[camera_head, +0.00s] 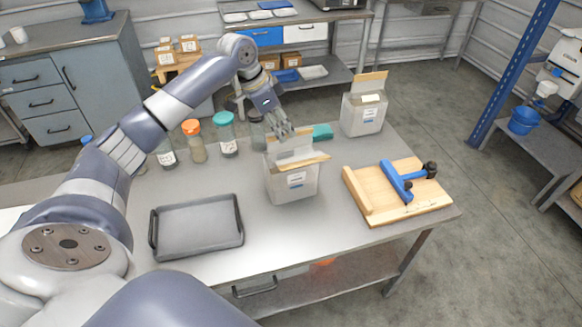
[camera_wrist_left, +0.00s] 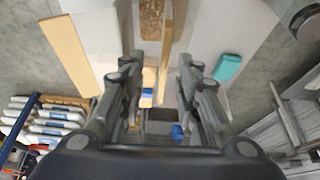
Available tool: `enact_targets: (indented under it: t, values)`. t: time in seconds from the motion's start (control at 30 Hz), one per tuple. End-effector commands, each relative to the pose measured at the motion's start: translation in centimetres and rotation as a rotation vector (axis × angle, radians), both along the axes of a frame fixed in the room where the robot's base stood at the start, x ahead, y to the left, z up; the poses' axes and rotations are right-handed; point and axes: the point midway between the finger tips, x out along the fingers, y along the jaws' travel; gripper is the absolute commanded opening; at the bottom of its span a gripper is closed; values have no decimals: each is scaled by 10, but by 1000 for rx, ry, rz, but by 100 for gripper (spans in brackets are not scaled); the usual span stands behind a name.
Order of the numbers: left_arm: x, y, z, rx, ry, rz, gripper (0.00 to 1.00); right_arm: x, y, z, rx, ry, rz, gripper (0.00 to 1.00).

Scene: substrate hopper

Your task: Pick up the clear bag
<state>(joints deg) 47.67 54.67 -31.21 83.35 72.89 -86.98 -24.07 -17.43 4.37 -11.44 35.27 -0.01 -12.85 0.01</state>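A pale, see-through bag (camera_head: 292,183) with a small label and a wooden strip along its top stands upright on the metal table. A similar bag (camera_head: 363,118) stands farther back to the right. My left gripper (camera_head: 285,132) is just above and behind the top of the nearer bag. In the left wrist view its two fingers (camera_wrist_left: 160,70) are spread, with a gap between them. A narrow opening with brown, grainy contents (camera_wrist_left: 151,20) and a wooden strip (camera_wrist_left: 167,45) lie ahead of them. Contact with the bag cannot be told. My right gripper is not in view.
A grey tray (camera_head: 197,226) lies at the front left. A wooden board with a blue tool (camera_head: 396,182) lies at the right. Several lidded jars (camera_head: 194,140) stand along the back left. A teal block (camera_head: 322,132) lies behind the bag.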

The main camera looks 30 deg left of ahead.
Motion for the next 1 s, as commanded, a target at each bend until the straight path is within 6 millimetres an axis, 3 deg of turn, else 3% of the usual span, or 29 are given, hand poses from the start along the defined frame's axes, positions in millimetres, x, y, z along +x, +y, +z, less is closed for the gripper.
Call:
enact_targets:
  t: [0.1,0.2,0.4,0.57,1.0]
  values:
    - [2,-2,-6,1,1,0,30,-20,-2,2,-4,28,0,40]
    - [6,-4,-15,0,4,0,30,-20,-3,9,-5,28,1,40]
    - [17,-10,-43,0,2,1,30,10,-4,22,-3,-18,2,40]
    - [20,-12,-53,1,0,0,30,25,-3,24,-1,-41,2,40]
    - [20,-12,-54,1,0,0,30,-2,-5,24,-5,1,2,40]
